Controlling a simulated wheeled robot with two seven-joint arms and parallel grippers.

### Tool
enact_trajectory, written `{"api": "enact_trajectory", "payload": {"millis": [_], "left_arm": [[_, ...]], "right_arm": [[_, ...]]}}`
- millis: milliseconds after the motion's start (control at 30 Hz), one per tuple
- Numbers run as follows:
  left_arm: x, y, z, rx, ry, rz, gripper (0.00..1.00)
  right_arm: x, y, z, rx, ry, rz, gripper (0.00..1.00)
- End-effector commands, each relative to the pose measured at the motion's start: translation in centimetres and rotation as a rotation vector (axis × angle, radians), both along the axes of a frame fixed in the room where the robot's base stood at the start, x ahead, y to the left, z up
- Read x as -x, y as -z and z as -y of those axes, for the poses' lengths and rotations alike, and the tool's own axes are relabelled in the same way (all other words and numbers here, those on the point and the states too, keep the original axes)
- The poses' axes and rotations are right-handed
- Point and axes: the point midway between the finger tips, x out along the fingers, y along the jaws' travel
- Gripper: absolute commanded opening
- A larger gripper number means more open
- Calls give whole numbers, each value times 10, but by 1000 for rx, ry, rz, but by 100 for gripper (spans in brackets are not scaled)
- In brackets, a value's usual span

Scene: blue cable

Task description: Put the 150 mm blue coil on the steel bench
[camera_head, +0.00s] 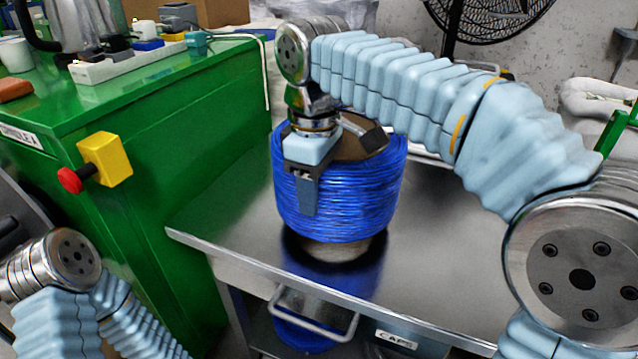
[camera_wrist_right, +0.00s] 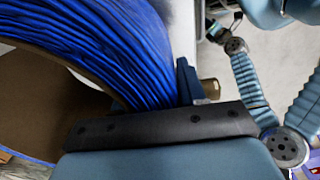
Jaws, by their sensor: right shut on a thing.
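The blue coil (camera_head: 340,195), a thick ring of blue cable around a brown cardboard core, is upright over the steel bench (camera_head: 440,235). Its reflection shows in the bench top just below it; I cannot tell whether it touches the bench. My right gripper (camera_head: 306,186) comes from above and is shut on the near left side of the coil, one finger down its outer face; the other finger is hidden. In the right wrist view the coil (camera_wrist_right: 125,45) fills the upper left. My left arm is at lower left; its gripper (camera_wrist_right: 222,30) shows small in the wrist view.
A green cabinet (camera_head: 190,120) with a yellow box and red button (camera_head: 103,162) stands left of the bench. Something blue (camera_head: 300,338) shows below the bench's front handle (camera_head: 312,315). A black fan (camera_head: 485,25) is behind. The bench top right of the coil is clear.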

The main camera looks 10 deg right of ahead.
Motion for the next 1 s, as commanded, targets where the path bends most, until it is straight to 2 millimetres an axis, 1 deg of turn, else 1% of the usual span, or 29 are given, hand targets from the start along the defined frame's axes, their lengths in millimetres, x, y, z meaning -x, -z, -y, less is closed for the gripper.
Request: {"api": "enact_trajectory", "payload": {"millis": [67,167,233,333,433,600,633,700,800,1000], "left_arm": [[0,0,0,0,0,0,0],[0,1,0,0,0,0,0],[0,5,0,0,0,0,0],[0,7,0,-1,-1,0,0],[0,7,0,-1,-1,0,0],[0,7,0,-1,-1,0,0],[0,7,0,-1,-1,0,0],[0,7,0,-1,-1,0,0],[0,7,0,-1,-1,0,0],[0,7,0,-1,-1,0,0]], "right_arm": [[-3,2,0,0,1,4,0],[-11,12,0,2,2,3,0],[-10,24,0,1,-1,3,0],[-10,35,0,1,-2,4,0],[-10,40,0,0,-1,5,0],[-10,40,0,-2,0,5,0],[-9,42,0,0,0,0,42],[-9,42,0,0,0,0,53],[-9,42,0,0,0,0,66],[-9,41,0,1,0,1,66]]}}
